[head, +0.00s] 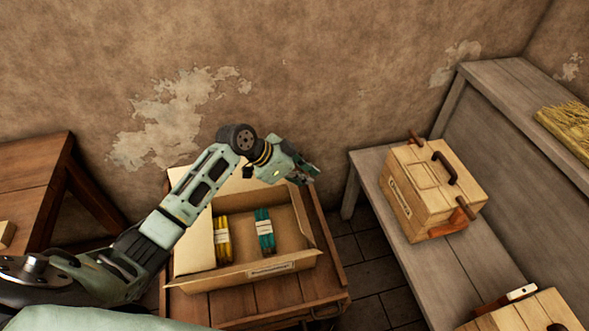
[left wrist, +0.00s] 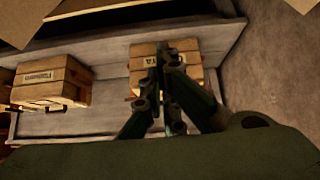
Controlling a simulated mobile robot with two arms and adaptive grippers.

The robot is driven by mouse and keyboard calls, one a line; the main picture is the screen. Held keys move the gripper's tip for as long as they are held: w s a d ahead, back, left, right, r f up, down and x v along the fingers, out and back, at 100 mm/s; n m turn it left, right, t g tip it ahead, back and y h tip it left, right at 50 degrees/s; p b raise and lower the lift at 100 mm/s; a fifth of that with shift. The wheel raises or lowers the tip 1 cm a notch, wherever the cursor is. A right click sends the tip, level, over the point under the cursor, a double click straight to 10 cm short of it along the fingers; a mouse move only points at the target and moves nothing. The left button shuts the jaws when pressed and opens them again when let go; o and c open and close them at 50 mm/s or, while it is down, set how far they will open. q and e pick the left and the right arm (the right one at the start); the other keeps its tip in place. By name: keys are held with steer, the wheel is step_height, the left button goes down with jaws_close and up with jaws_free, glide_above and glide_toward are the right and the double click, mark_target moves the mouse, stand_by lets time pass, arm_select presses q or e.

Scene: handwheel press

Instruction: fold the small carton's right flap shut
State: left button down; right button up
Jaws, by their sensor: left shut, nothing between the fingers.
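The small open carton (head: 283,262) sits on a wooden stand. It holds a yellow bundle (head: 222,240) and a teal bundle (head: 264,231). Its front flap with a label leans outward, and a pale flap (head: 192,245) shows at the left. The right side panel (head: 302,222) stands open; I cannot clearly tell flap from wall there. My left gripper (head: 311,172) is shut and empty, above the carton's back right corner, apart from the right side as far as I see. It also shows in the left wrist view (left wrist: 168,55). My left arm hides part of the carton's left and back.
The wooden stand (head: 282,295) carries the carton. At the right, a grey bench (head: 425,265) holds a latched wooden box (head: 425,190), with another wooden box (head: 535,315) nearer. A brown table (head: 32,165) stands at the left. Tiled floor lies between stand and bench.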

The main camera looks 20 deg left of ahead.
mark_target(298, 203)
arm_select(q)
steer(key=f, duration=0.1)
steer(key=f+p, duration=0.1)
steer(key=f, duration=0.1)
steer(key=shift+s+a+f, duration=0.3)
steer(key=shift+a+f, duration=0.1)
steer(key=shift+s+a+f, duration=0.1)
steer(key=shift+a, duration=0.1)
steer(key=shift+f, duration=0.1)
steer(key=shift+a, duration=0.1)
